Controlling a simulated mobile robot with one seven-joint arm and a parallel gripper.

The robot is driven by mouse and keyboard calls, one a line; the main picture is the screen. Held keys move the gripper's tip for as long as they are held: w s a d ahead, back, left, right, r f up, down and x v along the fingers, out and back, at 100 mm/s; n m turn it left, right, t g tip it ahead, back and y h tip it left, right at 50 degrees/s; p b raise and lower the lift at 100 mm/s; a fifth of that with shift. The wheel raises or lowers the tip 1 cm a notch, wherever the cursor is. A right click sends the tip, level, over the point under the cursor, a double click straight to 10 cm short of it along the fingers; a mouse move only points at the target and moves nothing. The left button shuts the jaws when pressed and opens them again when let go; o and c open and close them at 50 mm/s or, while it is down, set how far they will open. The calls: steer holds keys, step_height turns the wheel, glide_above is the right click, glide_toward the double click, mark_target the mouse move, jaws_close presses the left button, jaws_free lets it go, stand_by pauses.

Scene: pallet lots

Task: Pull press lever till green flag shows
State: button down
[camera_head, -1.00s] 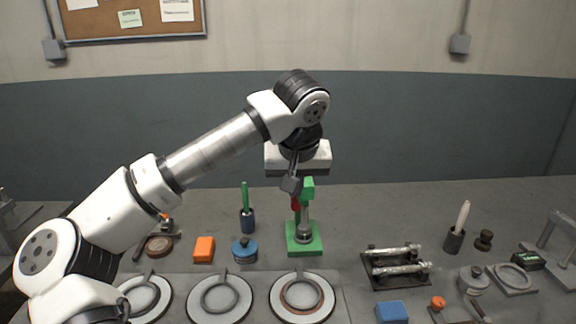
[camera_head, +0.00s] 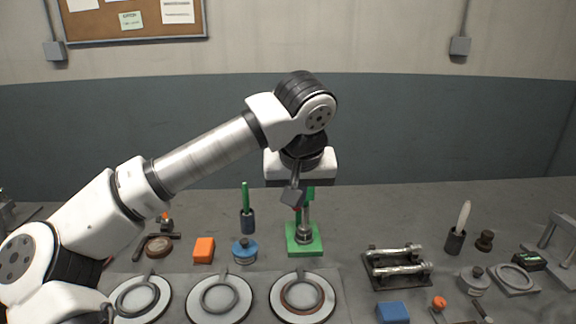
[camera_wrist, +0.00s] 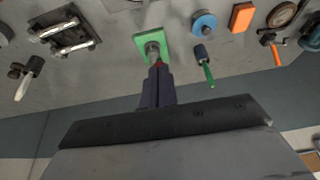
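The press stands at the middle of the bench on a green base (camera_head: 304,250), with a grey metal ram (camera_head: 304,232) above it. Its green upper part (camera_head: 311,192) is mostly hidden behind my gripper (camera_head: 293,197). A little of the red lever (camera_head: 297,209) shows just below the fingers. In the wrist view my gripper (camera_wrist: 157,72) has its dark fingers close together, shut on the red lever (camera_wrist: 157,65), over the press's green base (camera_wrist: 140,45). I cannot make out a separate green flag.
A dark cup with a green tool (camera_head: 248,220), a blue round weight (camera_head: 244,251) and an orange block (camera_head: 204,250) stand left of the press. Ringed plates (camera_head: 302,318) lie in front. A rack with metal rods (camera_head: 380,284) is to the right.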

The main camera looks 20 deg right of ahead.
steer(key=shift+s+a+r, duration=0.1)
steer(key=shift+s+a, duration=0.1)
steer(key=shift+s, duration=0.6)
steer(key=shift+s+a+r, duration=0.1)
steer(key=shift+s+a, duration=0.1)
steer(key=shift+s, duration=0.6)
